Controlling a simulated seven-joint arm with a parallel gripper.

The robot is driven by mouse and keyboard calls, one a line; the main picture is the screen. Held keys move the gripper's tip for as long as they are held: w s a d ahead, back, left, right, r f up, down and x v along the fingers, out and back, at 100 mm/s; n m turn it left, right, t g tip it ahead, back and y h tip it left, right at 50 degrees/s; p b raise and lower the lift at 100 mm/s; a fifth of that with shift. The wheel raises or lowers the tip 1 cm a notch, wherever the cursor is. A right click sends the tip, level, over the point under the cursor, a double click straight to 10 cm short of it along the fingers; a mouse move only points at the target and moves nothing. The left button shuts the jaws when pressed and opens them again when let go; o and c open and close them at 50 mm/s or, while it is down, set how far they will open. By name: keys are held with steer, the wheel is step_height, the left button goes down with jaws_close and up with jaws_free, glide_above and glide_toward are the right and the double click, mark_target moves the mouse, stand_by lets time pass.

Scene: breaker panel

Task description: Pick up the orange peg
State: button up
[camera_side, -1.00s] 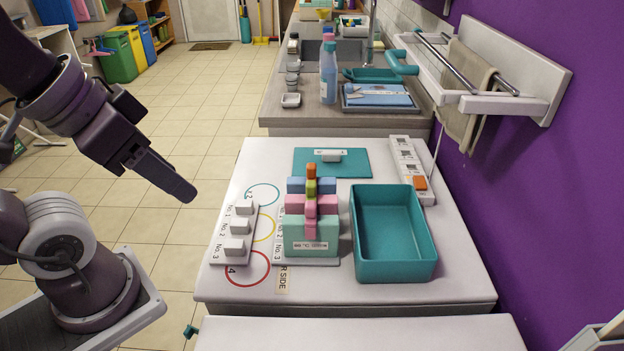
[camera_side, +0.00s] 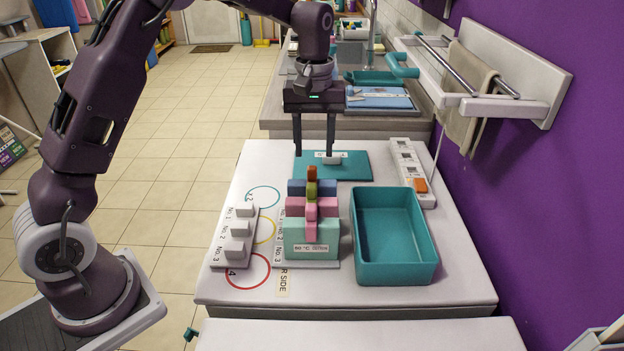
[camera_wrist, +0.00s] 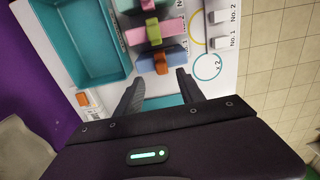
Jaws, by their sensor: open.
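The orange peg (camera_side: 312,172) stands upright at the back of the stack of coloured blocks, behind a small green piece (camera_side: 312,189). In the wrist view the orange peg (camera_wrist: 161,66) shows at the blue block, just ahead of the space between my fingertips. My gripper (camera_side: 314,152) is open and empty, pointing down above the teal mat, behind and above the peg. In the wrist view my gripper's two fingers (camera_wrist: 158,80) are spread wide apart. The peg's lower part is hidden in the side view.
The blocks are blue (camera_side: 297,187), pink (camera_side: 296,205) and teal (camera_side: 296,231). An empty teal tray (camera_side: 431,262) stands right of them. White switches (camera_side: 240,228) stand left. A power strip (camera_side: 405,160) lies at the back right. The teal mat (camera_side: 360,168) lies behind the blocks.

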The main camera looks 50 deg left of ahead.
mark_target(312, 167)
steer(key=f, duration=0.6)
steer(key=shift+s+f, duration=0.15)
steer(key=shift+s, duration=0.1)
jaws_close()
